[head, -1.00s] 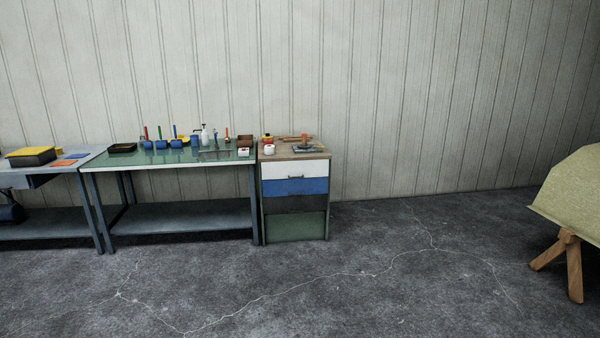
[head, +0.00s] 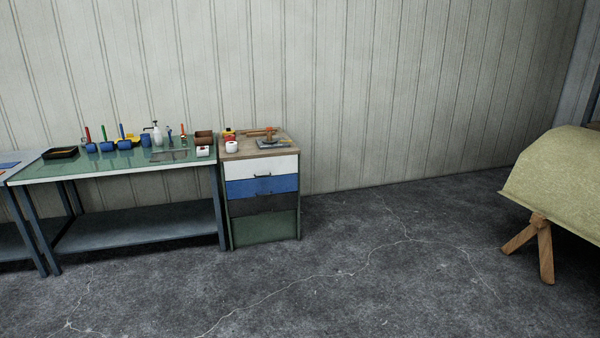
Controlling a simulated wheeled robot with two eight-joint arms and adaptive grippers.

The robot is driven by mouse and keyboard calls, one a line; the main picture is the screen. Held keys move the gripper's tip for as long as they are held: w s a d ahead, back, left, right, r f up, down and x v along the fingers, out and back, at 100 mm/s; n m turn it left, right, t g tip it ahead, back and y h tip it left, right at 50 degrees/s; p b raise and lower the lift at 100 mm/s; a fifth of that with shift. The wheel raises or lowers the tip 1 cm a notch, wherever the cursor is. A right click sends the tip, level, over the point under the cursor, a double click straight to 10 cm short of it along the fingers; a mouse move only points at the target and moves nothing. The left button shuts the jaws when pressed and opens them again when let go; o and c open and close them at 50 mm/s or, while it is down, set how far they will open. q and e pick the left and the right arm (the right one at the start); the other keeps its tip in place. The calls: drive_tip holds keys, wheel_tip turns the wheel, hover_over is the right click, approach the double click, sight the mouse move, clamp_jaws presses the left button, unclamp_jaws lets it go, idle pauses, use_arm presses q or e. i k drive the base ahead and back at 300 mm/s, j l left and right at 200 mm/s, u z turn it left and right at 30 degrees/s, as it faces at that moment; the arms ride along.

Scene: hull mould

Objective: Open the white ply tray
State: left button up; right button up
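The white ply tray (head: 276,168) is the top drawer of a small cabinet in the head view, left of the middle and against the wall. It looks shut, its white front flush with the drawers below, with a small dark handle near its lower edge. Below it are a blue drawer (head: 247,187), a dark grey drawer (head: 262,204) and a green drawer (head: 264,229). Neither gripper is in view.
A wooden top (head: 277,149) on the cabinet bears small tools and pots. A green-topped bench (head: 110,170) with rollers and bottles stands left of it. A pale hull mould (head: 560,175) on wooden legs stands at right. The cracked floor (head: 360,270) in front is clear.

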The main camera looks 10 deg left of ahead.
sight(265, 166)
drive_tip(key=i+j+u, duration=0.3)
drive_tip(key=i, duration=0.3)
drive_tip(key=i+j+u, duration=0.35)
drive_tip(key=i, duration=0.25)
drive_tip(key=i+u, duration=0.3)
drive_tip(key=i, duration=0.35)
drive_tip(key=i+j+z, duration=0.1)
drive_tip(key=i+z, duration=0.3)
drive_tip(key=i, duration=0.25)
drive_tip(key=i+j+z, duration=0.4)
drive_tip(key=i, duration=0.2)
drive_tip(key=i+j+z, duration=0.4)
drive_tip(key=i, duration=0.15)
drive_tip(key=i+j+z, duration=0.6)
drive_tip(key=j+z, duration=0.15)
drive_tip(key=j, duration=0.2)
